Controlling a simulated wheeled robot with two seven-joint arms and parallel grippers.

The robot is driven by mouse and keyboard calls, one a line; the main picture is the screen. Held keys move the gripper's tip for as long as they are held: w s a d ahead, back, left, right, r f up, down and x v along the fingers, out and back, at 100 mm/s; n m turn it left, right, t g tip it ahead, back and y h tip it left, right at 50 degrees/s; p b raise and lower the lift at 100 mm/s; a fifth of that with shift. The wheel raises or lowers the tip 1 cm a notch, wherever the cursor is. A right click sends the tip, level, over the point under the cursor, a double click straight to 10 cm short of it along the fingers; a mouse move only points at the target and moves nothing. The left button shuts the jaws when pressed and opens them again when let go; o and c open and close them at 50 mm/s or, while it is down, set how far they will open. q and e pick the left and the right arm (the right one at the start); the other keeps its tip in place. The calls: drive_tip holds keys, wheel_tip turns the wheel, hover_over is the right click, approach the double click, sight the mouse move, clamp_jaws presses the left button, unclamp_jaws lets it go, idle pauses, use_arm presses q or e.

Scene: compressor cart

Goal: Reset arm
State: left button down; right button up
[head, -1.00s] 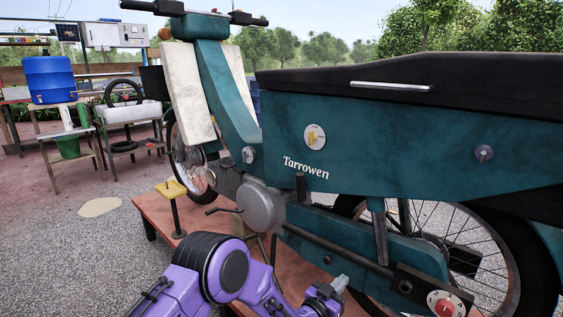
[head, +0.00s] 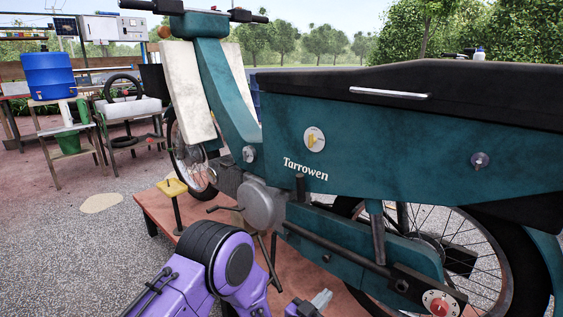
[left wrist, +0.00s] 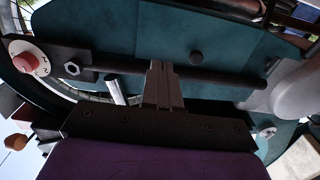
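My left gripper (head: 320,299) is low in the head view, in front of the teal motorbike (head: 400,145) marked Tarrowen. Its two fingers (left wrist: 163,85) lie together in the left wrist view, with nothing seen between them. A dark bar (head: 335,249) runs along the bike's lower side; it also shows behind the fingertips in the left wrist view (left wrist: 215,77). In the head view the gripper is apart from the bar. A red knob on a white dial (head: 439,304) sits at the bar's rear end. My right gripper is not in view.
The bike stands on a reddish platform (head: 160,210). A yellow-topped post (head: 172,187) stands at its left edge. A blue barrel (head: 50,77) on a stand and a bench with a tyre (head: 123,88) are at the back left. The gravel at left is open.

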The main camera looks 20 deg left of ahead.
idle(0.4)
use_arm(q)
drive_tip(key=s+a+f+n+g+y, duration=0.65)
drive_tip(key=s+a+f, duration=0.25)
drive_tip(key=s+f, duration=0.4)
drive_tip(key=s+a+f+n+g+y, duration=0.1)
drive_tip(key=s+a+f+n+g, duration=0.3)
drive_tip(key=s, duration=0.7)
drive_tip(key=s+a+f+g+y, duration=0.1)
drive_tip(key=s+a+g+y, duration=0.3)
drive_tip(key=s, duration=0.8)
wheel_tip(320, 180, up, 21)
drive_tip(key=s+a+h+p, duration=0.1)
drive_tip(key=a+h+p, duration=0.1)
drive_tip(key=p, duration=2)
drive_tip(key=shift+s+r+t, duration=0.2)
drive_tip(key=shift+s+t, duration=0.15)
drive_tip(key=shift+s, duration=0.05)
